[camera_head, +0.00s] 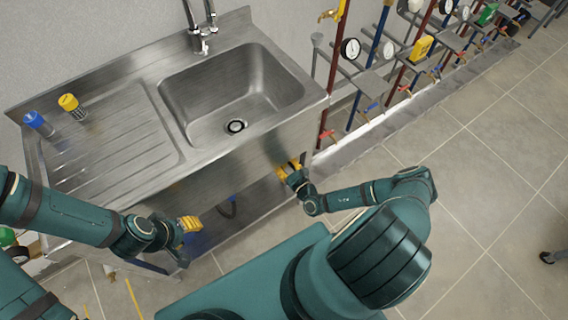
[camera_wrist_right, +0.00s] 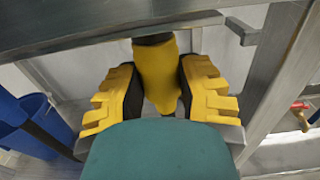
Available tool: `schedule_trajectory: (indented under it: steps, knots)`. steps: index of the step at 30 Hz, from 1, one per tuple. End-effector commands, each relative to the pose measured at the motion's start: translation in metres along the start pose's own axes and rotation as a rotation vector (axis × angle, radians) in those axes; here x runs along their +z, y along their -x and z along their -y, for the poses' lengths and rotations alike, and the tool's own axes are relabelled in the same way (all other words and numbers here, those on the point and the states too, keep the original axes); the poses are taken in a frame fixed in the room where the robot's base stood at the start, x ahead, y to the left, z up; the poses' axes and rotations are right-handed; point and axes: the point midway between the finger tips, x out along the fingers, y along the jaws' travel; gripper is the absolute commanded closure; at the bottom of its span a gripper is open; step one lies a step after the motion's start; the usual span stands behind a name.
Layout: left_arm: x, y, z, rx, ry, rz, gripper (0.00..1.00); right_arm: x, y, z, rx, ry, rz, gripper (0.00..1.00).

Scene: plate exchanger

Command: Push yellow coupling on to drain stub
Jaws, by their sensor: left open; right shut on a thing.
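The yellow coupling (camera_wrist_right: 157,68) stands upright between the fingers of my right gripper (camera_wrist_right: 157,92) in the right wrist view. The gripper is shut on it, with dark pads against both sides. A short dark piece, apparently the drain stub (camera_wrist_right: 153,39), shows directly above the coupling, under the metal edge. How far the coupling covers it I cannot tell. In the head view my right gripper (camera_head: 290,171) is at the sink unit's front, partly under its edge, and the coupling cannot be made out. My left gripper (camera_head: 187,234) is open and empty in front of the unit.
The steel sink (camera_head: 232,92) has a drainboard carrying a blue-capped bottle (camera_head: 38,123) and a yellow-capped bottle (camera_head: 72,106). Metal legs and rails frame the space underneath. A blue bin (camera_wrist_right: 35,120) stands left in the wrist view. Pipes with gauges (camera_head: 350,48) line the wall at right.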

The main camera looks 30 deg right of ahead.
Motion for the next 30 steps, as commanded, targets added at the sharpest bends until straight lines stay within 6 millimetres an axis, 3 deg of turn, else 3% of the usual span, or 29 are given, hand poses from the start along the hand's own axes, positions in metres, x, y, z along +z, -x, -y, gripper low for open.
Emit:
schedule_trajectory:
  steps: [30]
  knots:
    - [0.001, -0.007, 0.003, 0.000, 0.000, 0.000, 0.53, -0.013, 0.000, 0.000, 0.000, 0.000, -0.001, 1.00]
